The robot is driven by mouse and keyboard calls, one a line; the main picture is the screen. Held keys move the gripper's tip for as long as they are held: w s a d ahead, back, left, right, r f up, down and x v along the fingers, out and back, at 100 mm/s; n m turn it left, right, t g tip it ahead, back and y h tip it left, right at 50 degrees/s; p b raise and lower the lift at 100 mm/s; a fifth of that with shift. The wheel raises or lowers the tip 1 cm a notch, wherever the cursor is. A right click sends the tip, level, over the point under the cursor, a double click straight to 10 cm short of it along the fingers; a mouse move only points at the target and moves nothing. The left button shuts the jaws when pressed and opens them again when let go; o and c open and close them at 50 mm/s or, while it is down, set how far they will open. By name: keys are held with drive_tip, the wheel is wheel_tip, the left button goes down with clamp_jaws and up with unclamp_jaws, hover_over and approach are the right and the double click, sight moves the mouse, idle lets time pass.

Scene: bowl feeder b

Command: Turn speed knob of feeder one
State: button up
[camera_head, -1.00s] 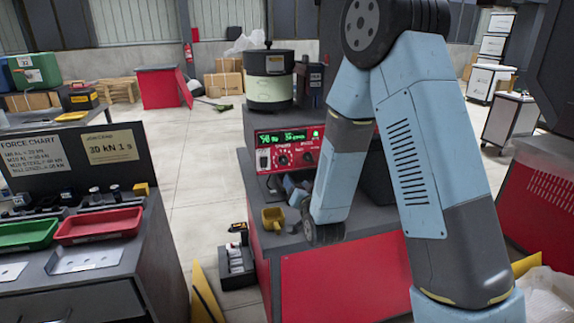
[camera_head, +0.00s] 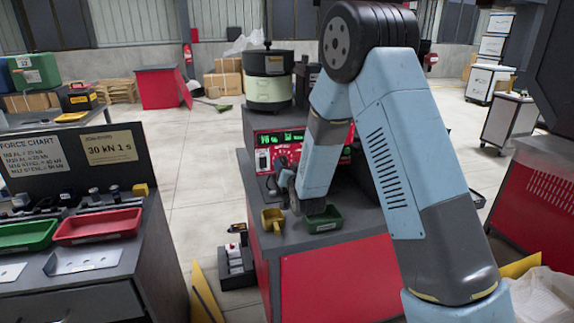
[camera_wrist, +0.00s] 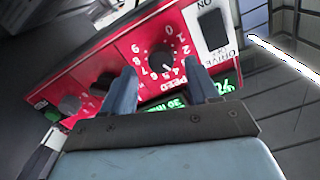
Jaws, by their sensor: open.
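The red control panel (camera_head: 263,158) stands on the bench below the bowl feeder (camera_head: 268,92). My gripper (camera_head: 284,178) is in front of the panel in the head view and covers part of its face. In the wrist view the panel is tilted and appears turned over. The round black speed knob (camera_wrist: 162,60), with its white number scale, lies between the two fingertips of my gripper (camera_wrist: 160,68) as seen there. The fingers are apart, one on each side of the knob. I cannot tell whether they touch it or how far off it is.
The wrist view shows more dark knobs (camera_wrist: 103,85), a black drive switch (camera_wrist: 213,30) and a green display (camera_wrist: 228,85). The bench front is otherwise clear.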

sight(283, 161)
drive_tip(key=shift+x, duration=1.3)
drive_tip(key=c, duration=1)
drive_tip(key=shift+c, duration=0.2)
